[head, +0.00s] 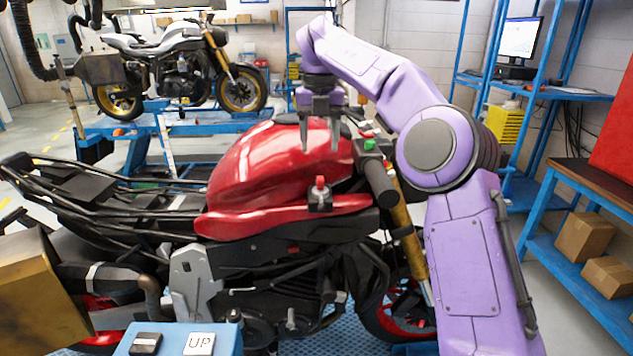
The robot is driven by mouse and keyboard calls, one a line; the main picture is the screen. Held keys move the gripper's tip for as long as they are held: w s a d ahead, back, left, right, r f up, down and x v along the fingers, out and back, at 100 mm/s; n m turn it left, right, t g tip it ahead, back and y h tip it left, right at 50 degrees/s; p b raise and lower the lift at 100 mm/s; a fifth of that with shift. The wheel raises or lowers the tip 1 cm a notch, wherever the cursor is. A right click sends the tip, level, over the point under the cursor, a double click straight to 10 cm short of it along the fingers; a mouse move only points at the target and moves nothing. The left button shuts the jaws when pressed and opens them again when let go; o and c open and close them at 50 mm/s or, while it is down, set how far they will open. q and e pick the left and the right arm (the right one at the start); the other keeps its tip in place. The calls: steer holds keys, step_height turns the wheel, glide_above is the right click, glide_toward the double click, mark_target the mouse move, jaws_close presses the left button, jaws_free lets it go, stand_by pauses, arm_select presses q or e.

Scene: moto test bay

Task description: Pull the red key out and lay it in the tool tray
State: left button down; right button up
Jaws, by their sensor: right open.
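The red key (320,182) stands upright in a small black lock block (320,201) on the near side of the red motorcycle's tank (265,165). My right gripper (319,147) points down with its two fingers apart and empty. In the picture it is just above the key, over the tank; the depth gap between them is hard to judge. No tool tray can be clearly made out. My left gripper is not in view.
A black handlebar grip (378,183) with a green button stands right of the key.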

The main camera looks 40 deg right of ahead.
mark_target(320, 178)
steer(key=shift+d, duration=0.15)
steer(key=shift+s+d+f, duration=0.15)
steer(key=shift+d+f, duration=0.05)
steer(key=shift+f, duration=0.2)
steer(key=f, duration=0.4)
steer(key=shift+a+f, duration=0.25)
step_height(320, 178, down, 3)
steer(key=b, duration=0.2)
steer(key=shift+d+b, duration=0.1)
steer(key=shift+b, duration=0.2)
steer(key=shift+f+b, duration=0.4)
steer(key=shift+f, duration=0.1)
